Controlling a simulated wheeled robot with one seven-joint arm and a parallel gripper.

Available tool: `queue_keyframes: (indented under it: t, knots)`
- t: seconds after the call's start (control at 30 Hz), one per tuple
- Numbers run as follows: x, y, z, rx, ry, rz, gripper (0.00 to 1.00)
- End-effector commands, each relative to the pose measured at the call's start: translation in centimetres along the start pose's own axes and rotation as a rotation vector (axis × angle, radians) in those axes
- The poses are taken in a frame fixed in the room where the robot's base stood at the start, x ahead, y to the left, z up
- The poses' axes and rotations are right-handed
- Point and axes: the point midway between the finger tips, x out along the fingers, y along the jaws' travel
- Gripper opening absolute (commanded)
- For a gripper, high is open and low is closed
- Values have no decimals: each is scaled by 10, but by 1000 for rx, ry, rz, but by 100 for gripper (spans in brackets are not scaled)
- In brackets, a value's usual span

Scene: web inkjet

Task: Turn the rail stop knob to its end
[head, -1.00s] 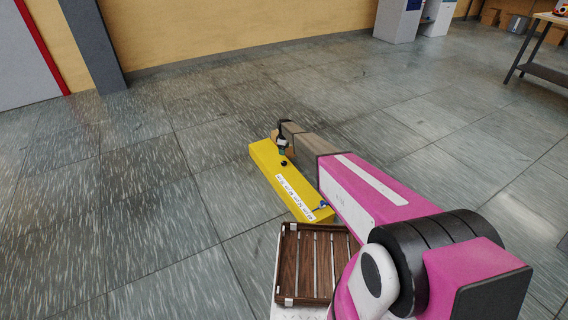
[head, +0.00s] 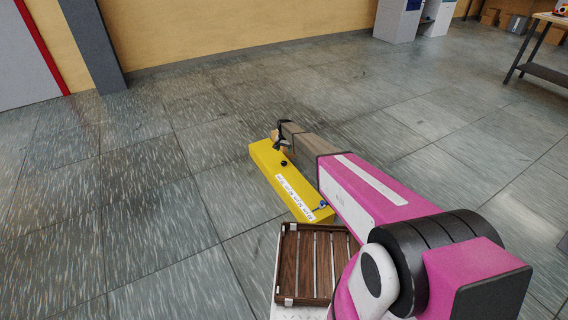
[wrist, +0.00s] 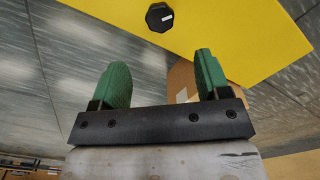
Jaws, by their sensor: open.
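A black knob (head: 284,163) with a white mark sits on top of a long yellow housing (head: 264,154). In the wrist view the knob (wrist: 159,17) is at the top, with its white mark pointing to the right. My gripper (wrist: 163,76) is open, its two green fingers apart and nothing between them. The fingertips stay apart from the knob, which lies beyond them in the wrist view. In the head view my gripper (head: 279,143) is small and dark, over the far end of the housing.
A small blue part (head: 323,204) and a white label strip (head: 295,199) are on the housing's near end. A brown slatted tray (head: 291,264) stands in front. A cardboard-coloured block (wrist: 181,83) shows behind my right finger. Open tiled floor lies left.

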Motion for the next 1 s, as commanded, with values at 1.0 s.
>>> queue_keyframes:
  t: [1.0]
  knots:
    - [107, 0, 0, -2, 0, 0, 70]
